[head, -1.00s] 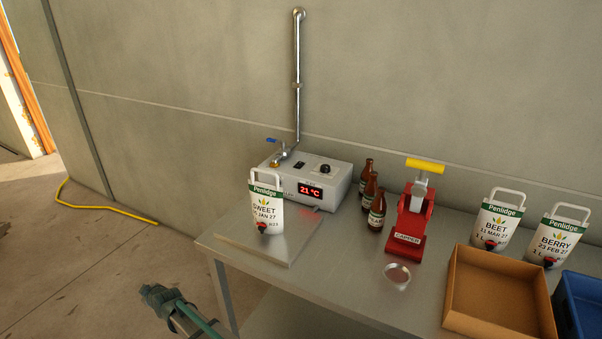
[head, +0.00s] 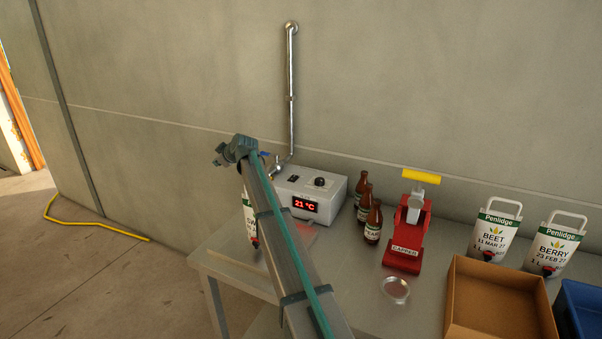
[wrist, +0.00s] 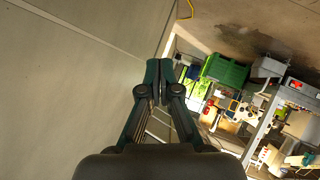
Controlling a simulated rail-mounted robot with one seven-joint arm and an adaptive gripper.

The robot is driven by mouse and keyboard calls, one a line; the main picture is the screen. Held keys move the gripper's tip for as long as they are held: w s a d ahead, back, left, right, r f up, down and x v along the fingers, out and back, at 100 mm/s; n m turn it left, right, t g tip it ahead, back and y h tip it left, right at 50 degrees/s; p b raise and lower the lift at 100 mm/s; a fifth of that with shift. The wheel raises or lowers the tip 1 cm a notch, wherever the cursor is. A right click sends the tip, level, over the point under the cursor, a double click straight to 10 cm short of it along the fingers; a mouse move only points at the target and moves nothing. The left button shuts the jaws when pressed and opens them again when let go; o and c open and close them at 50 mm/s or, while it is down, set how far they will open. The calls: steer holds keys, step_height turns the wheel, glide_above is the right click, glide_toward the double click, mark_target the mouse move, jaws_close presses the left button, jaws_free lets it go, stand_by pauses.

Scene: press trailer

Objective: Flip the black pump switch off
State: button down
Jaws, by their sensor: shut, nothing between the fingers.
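The black pump switch (head: 294,178) is a small dark rocker on the top of the grey control box (head: 335,189), left of a round black knob. Its on or off position is too small to tell. The box's red display reads 21 °C. My arm (head: 275,220) crosses in front of the box's left side, its raised end left of the switch and apart from it in the picture. I cannot make out the fingers clearly in the head view. In the wrist view my gripper (wrist: 160,80) is shut and empty, and the switch is not in view.
A steel pipe (head: 291,95) with a blue-handled tap rises behind the box. A white pouch (head: 250,222) is partly hidden by my arm. Brown bottles (head: 373,222), a red capper (head: 408,230), a glass ring (head: 396,289) and a cardboard box (head: 500,303) stand to the right.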

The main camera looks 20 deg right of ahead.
steer(key=s+d+r+g, duration=0.1)
steer(key=s+d, duration=0.3)
steer(key=d, duration=0.6)
steer(key=s+d+r+g, duration=0.1)
steer(key=s+d, duration=0.4)
steer(key=d, duration=0.6)
steer(key=s+d+r+g+y, duration=0.1)
steer(key=s+d, duration=0.4)
steer(key=d, duration=0.6)
steer(key=shift+s+r+m, duration=0.25)
steer(key=shift+r+m, duration=0.15)
steer(key=shift+r, duration=0.35)
steer(key=shift+w+f, duration=0.1)
steer(key=p, duration=0.4)
glide_toward(292, 175)
steer(key=w+a, duration=0.2)
steer(key=w, duration=0.1)
steer(key=shift+w+a+r, duration=0.1)
steer(key=shift+a+r, duration=0.2)
steer(key=shift+a, duration=0.05)
steer(key=f+p, duration=0.1)
steer(key=f, duration=0.2)
steer(key=shift+w+f, duration=0.15)
steer(key=shift+w, duration=0.05)
steer(key=shift+w+d+f, duration=0.1)
steer(key=shift+f, duration=0.6)
